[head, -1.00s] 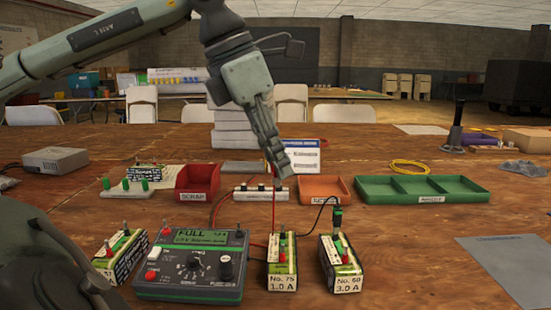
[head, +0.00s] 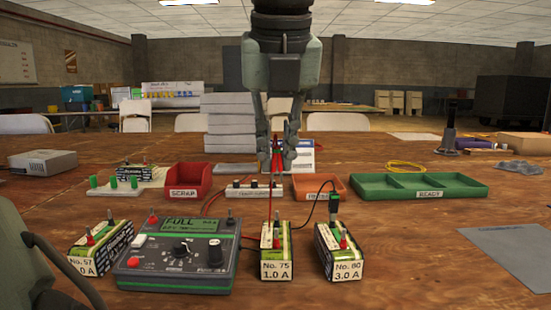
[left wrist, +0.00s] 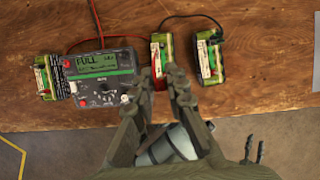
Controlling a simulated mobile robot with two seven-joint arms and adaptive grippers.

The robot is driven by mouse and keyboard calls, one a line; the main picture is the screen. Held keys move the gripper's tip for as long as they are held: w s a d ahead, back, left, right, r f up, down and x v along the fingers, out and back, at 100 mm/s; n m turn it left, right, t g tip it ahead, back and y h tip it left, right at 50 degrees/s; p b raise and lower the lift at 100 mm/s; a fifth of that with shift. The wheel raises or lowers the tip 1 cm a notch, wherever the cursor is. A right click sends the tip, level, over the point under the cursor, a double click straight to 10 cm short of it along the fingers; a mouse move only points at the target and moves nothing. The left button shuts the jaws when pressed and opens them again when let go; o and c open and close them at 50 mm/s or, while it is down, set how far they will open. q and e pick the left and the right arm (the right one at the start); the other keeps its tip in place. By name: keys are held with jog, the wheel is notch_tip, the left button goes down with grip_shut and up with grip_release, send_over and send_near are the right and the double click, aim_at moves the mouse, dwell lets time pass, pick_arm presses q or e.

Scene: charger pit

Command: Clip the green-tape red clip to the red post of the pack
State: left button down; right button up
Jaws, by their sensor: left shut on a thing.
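My left gripper (head: 277,150) is above the table, behind pack No. 75, pointing down. It is shut on the red clip (head: 277,162), whose red lead hangs down behind that pack; its green tape is not clear. My left gripper also shows in the left wrist view (left wrist: 172,82). Pack No. 80 (head: 347,270) stands at the right, with a red post (head: 343,243) in front. A black clip with green (head: 334,207) sits upright at its rear post, with a black lead. The clip is apart from the red post. Dark prongs low in the left wrist view may be my right gripper (left wrist: 255,150).
Pack No. 75 (head: 276,268) stands between the tester (head: 178,278), reading FULL, and pack No. 80. Pack No. 57 (head: 85,265) is at the left. Behind are a red scrap bin (head: 190,190), an orange tray (head: 318,192) and a green tray (head: 425,195). Table right of pack No. 80 is partly clear.

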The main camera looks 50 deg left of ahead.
pick_arm(q)
jog(key=shift+f+b, duration=0.4)
jog(key=shift+f, duration=0.4)
pick_arm(e)
jog(key=shift+f, duration=0.8)
pick_arm(q)
jog(key=shift+f, duration=0.1)
pick_arm(e)
jog(key=shift+f, duration=0.15)
pick_arm(q)
jog(key=shift+f+b, duration=3.4)
jog(key=shift+f, duration=0.05)
pick_arm(e)
notch_tip(320, 180, down, 6)
jog(key=shift+f, duration=0.25)
pick_arm(q)
jog(key=shift+f+b, duration=0.2)
jog(key=shift+b, duration=0.4)
pick_arm(e)
jog(key=shift+f, duration=0.65)
pick_arm(q)
jog(key=c, duration=1.5)
grip_release()
jog(key=shift+o, duration=0.2)
